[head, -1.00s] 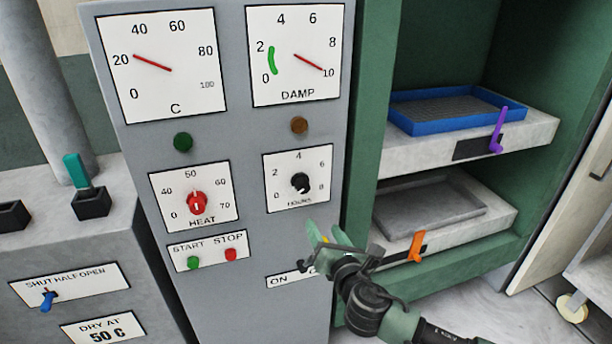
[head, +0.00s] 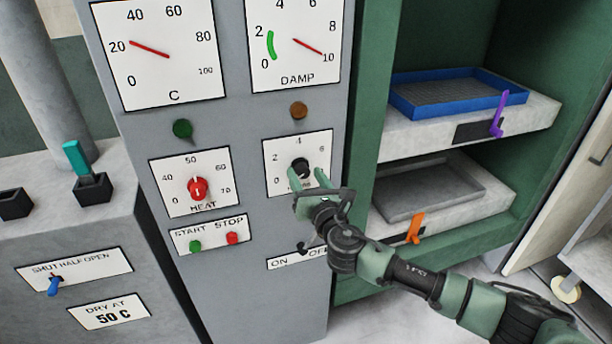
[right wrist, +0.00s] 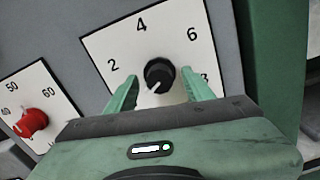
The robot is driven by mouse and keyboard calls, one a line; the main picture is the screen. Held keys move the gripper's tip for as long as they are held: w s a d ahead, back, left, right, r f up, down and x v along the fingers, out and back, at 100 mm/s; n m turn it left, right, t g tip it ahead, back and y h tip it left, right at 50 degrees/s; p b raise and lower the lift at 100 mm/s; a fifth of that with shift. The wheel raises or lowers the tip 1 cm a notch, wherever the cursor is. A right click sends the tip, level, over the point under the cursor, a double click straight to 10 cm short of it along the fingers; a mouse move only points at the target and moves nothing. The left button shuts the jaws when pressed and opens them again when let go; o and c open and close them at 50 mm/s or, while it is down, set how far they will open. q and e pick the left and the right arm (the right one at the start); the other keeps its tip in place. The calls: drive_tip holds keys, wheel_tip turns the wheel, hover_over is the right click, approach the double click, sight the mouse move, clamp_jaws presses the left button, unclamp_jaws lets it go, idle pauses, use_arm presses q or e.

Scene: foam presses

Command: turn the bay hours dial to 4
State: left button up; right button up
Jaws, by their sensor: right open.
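The hours dial is a black knob (head: 300,167) on a white plate (head: 324,143) marked 0 to 8, on the grey panel. In the right wrist view the knob (right wrist: 160,73) has a white mark pointing to the lower left, toward the 0 side; the 0 itself is hidden there. My right gripper (head: 308,180) is open in front of the dial. In the right wrist view its green fingers stand on either side of the knob, with gaps showing, so it is not gripped. My left gripper is out of view.
The red heat knob (head: 197,188) sits left of the dial. Below are the green start button (head: 195,246), red stop button (head: 232,238) and an ON/OFF switch (head: 303,248). At right, a green cabinet holds a blue tray (head: 400,104) and a grey tray (head: 395,208).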

clamp_jaws()
